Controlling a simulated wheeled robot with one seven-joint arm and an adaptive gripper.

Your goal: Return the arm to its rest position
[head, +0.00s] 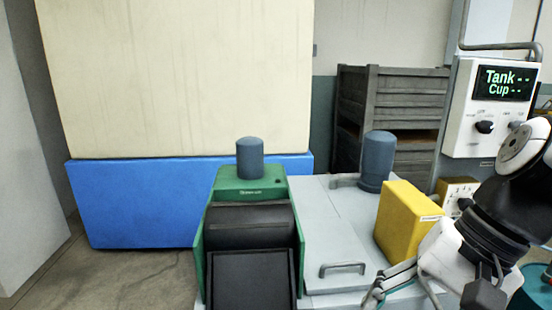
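My arm comes in at the right edge of the head view, with a round joint and black and white links bent downward. A dark part at its lower end, which looks like my gripper (485,291), is near the bottom edge, right of the yellow box (406,222). Its fingers do not show clearly, so I cannot tell whether they are open or shut, or whether they hold anything.
A green machine (246,184) with a blue-grey cylinder (250,158) on top stands at centre. Beside it is a grey cabinet (334,220) with a handle. A control panel (503,110) reads "Tank --" and "Cup --". Dark crates (405,92) stand behind. Open floor (130,280) lies lower left.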

